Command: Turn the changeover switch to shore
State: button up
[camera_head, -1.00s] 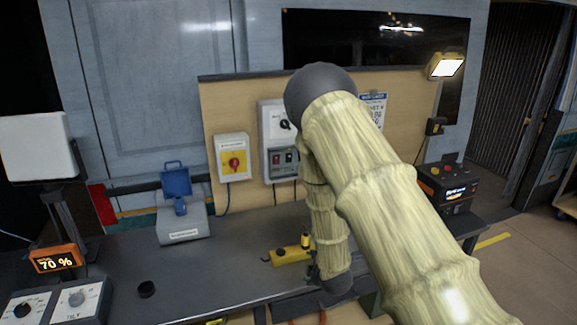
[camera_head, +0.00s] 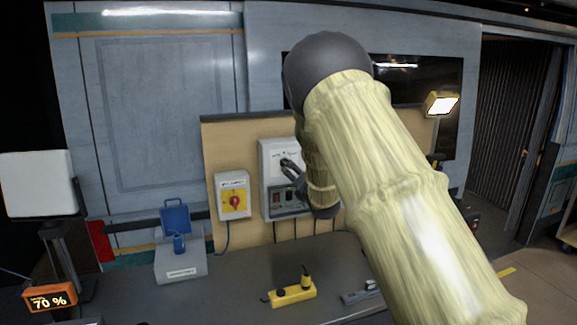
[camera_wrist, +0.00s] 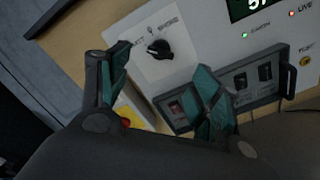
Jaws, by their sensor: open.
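The changeover switch (camera_wrist: 159,49) is a black knob on a white panel (camera_head: 272,150), with BATT, 0 and SHORE lettering around it. In the wrist view its pale mark appears to face the BATT side. My gripper (camera_wrist: 161,72) is open, with its two green-padded fingers apart. In the wrist view the knob lies between and beyond the fingertips, and nothing is held. In the head view my gripper (camera_head: 290,172) is at the panel and largely covers the knob; whether it touches cannot be told.
Breakers sit behind a clear cover (camera_wrist: 240,90) beside the right finger. A blue-lidded socket box (camera_head: 180,262) and a yellow block (camera_head: 292,293) stand on the bench below.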

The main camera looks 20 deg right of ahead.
aim_at(287, 165)
jog(key=w+p, duration=0.3)
jog(key=w, duration=0.6)
jog(key=shift+p, duration=0.35)
jog(key=shift+a, duration=0.1)
jog(key=shift+f, duration=0.1)
jog(key=c, duration=1)
